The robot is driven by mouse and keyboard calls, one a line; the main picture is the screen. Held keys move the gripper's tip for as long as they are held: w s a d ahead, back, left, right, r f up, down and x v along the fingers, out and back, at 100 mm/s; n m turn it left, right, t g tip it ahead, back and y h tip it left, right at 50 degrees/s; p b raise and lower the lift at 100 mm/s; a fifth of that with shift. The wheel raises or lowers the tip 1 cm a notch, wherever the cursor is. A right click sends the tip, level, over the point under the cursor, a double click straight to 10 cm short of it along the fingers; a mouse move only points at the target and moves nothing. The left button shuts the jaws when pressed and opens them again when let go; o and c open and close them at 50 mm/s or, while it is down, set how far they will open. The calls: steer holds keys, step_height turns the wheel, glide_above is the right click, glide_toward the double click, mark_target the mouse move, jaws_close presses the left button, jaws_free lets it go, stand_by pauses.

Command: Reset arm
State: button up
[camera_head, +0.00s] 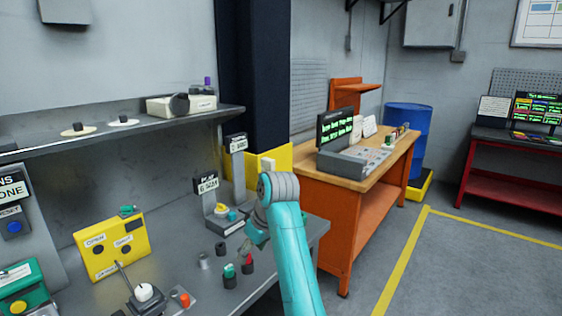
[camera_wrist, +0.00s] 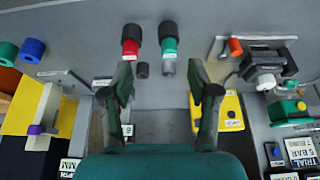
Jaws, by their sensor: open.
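My teal arm (camera_head: 293,250) reaches up over the right part of the grey workbench, with its end bent down behind it. My gripper (camera_wrist: 160,85) is open and empty in the wrist view, its two dark fingers spread apart. A red-topped knob (camera_wrist: 131,45) and a green-topped knob (camera_wrist: 168,45) lie beyond the fingertips and apart from them. In the head view the green-topped knob (camera_head: 229,277) and the red-topped knob (camera_head: 247,264) stand on the bench left of my arm. The gripper is mostly hidden by my arm there.
A yellow panel (camera_head: 110,246), a lever unit (camera_head: 144,293) and a display stand (camera_head: 223,215) occupy the workbench. A shelf (camera_head: 120,125) hangs above it. An orange workbench (camera_head: 325,215) stands behind right. Floor (camera_head: 480,270) at the right is clear.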

steer(key=s+d+f+m+t, duration=0.1)
steer(key=s+d+f, duration=0.15)
steer(key=f, duration=0.55)
steer(key=s+d+f+m+t, duration=0.1)
steer(key=s+d+f, duration=0.15)
steer(key=f, duration=0.55)
steer(key=s+d+f+m+t, duration=0.1)
steer(key=s+d+f, duration=0.15)
steer(key=f, duration=0.55)
steer(key=s+d+f+m+t+h, duration=0.1)
steer(key=s+d+f+m+t, duration=0.1)
steer(key=s+d+f, duration=0.35)
steer(key=s+d+f+m+t, duration=0.1)
steer(key=s+d+f, duration=0.2)
steer(key=s+f, duration=0.45)
steer(key=s+d+r+m+t+h, duration=0.15)
steer(key=s+d, duration=0.25)
steer(key=s, duration=0.7)
steer(key=s+d+r+m+t, duration=0.1)
steer(key=s+d+r+t, duration=0.15)
steer(key=s, duration=0.85)
steer(key=s+d+r+m+t+h, duration=0.1)
steer(key=s+d+r+t, duration=0.1)
steer(key=s+r, duration=1.4)
steer(key=shift+s+d+r+m, duration=0.15)
steer(key=shift+s+d+m, duration=0.2)
steer(key=shift+s+d, duration=0.3)
